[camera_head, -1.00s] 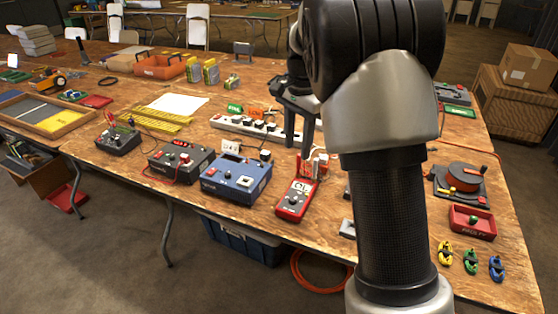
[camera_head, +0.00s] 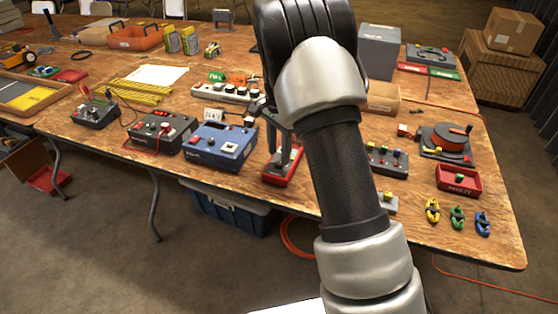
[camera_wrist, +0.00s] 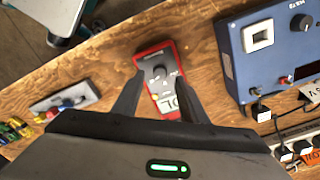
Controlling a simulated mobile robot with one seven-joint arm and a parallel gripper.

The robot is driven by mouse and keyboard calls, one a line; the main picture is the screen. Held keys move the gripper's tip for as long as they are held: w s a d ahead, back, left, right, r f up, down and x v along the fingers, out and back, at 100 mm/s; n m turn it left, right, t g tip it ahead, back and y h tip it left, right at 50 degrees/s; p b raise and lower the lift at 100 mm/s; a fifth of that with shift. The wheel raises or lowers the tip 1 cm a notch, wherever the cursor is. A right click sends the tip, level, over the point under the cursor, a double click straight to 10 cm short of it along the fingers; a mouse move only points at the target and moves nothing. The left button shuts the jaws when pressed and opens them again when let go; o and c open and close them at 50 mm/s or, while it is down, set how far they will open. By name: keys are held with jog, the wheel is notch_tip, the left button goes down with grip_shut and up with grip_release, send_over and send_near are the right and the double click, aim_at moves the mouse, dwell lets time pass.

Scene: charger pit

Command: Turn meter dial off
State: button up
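The meter (camera_head: 281,172) is a red handheld box with a grey face, lying on the wooden table. My gripper partly covers it in the head view. In the wrist view the meter (camera_wrist: 176,58) shows whole-faced between my fingers, with a dark round dial (camera_wrist: 158,73) and a display reading "OL" at its near end. My gripper (camera_wrist: 158,76) is open and empty, above the meter, with one finger on each side of the dial in the picture. The gripper (camera_head: 283,148) also shows in the head view, pointing down. The gap between fingertips and meter is hard to judge.
A blue instrument box (camera_head: 223,147) stands close left of the meter. Behind is a white power strip (camera_head: 228,92) with plugs. To the right are a grey box with coloured knobs (camera_head: 388,163), a red tray (camera_head: 458,180) and a cable reel (camera_head: 446,140).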

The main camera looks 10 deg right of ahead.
aim_at(279, 163)
jog(key=shift+f, duration=1.5)
jog(key=shift+c, duration=0.4)
grip_shut()
